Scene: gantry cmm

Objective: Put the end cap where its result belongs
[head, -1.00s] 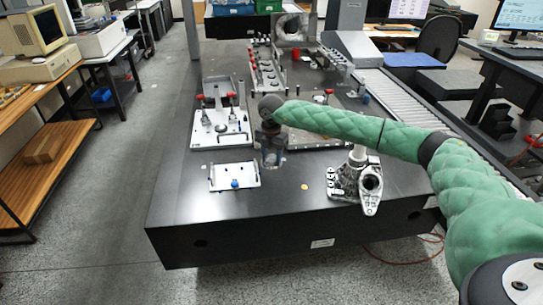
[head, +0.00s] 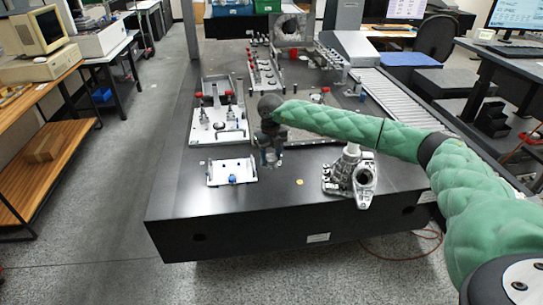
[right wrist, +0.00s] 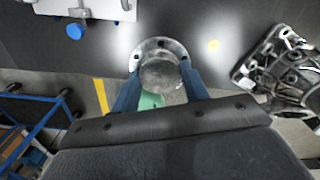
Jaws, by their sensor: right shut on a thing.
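The end cap is a round silvery metal part with a flange and small bolt holes. It shows in the right wrist view (right wrist: 148,50) between the two blue-grey fingers of my right gripper (right wrist: 162,85). In the head view my right gripper (head: 271,157) hangs fingers down over the front part of the black table, to the right of the white plate with a blue knob. The gripper is shut on the cap, which is hard to make out there. My left gripper is not in view.
The white plate (head: 215,178) lies front left on the black table (head: 230,218). A grey metal casting (head: 363,183) stands front right, near the edge. A yellow dot (head: 299,182) lies between them. Behind are a white fixture board (head: 205,133) and a roller conveyor (head: 400,105).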

